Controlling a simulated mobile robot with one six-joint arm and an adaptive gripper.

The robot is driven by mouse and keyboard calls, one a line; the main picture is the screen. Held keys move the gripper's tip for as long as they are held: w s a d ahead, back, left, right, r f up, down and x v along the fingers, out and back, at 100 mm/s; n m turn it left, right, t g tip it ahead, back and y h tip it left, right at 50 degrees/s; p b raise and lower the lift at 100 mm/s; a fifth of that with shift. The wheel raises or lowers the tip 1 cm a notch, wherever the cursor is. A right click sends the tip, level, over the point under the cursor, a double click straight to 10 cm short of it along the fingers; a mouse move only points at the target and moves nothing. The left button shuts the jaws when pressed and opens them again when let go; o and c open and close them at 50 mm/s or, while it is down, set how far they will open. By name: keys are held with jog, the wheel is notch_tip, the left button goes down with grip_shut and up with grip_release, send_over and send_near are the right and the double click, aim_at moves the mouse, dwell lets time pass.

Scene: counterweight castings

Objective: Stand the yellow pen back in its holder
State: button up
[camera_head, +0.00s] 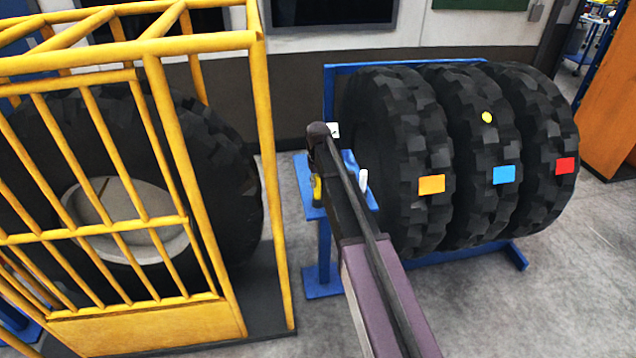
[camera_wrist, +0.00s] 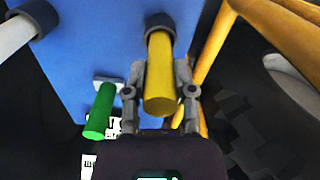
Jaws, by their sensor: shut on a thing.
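The yellow pen (camera_wrist: 160,80) is between the two fingers of my gripper (camera_wrist: 160,72), which is shut on it in the wrist view. The pen's far end meets a dark round holder (camera_wrist: 160,19) on the blue stand top (camera_wrist: 100,50). I cannot tell how deep it sits in the holder, or whether it only lines up with it. My arm hides most of my gripper there.
A green pen (camera_wrist: 99,112) is left of my gripper, and a white pen (camera_wrist: 14,36) meets another dark holder (camera_wrist: 38,14). The white pen also shows in the head view (camera_head: 363,180). A yellow cage (camera_head: 172,140) stands left, a rack of large tyres (camera_head: 395,120) right.

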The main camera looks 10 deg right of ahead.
jog(key=shift+f+b, duration=0.3)
jog(key=shift+f, duration=0.05)
jog(key=o, duration=1)
jog(key=shift+c, duration=0.2)
jog(key=shift+r+p, duration=0.25)
jog(key=shift+p, duration=0.05)
notch_tip(320, 180, up, 11)
jog(key=p, duration=1.1)
jog(key=s+f+m+b, duration=0.1)
jog(key=s+f+b, duration=0.1)
jog(key=s, duration=1.2)
jog(key=s+f+m+b, duration=0.1)
jog(key=s+f+b, duration=0.2)
jog(key=s, duration=1.2)
jog(key=shift+d+f+b, duration=0.15)
jog(key=shift+f+b, duration=0.2)
jog(key=shift+b, duration=0.05)
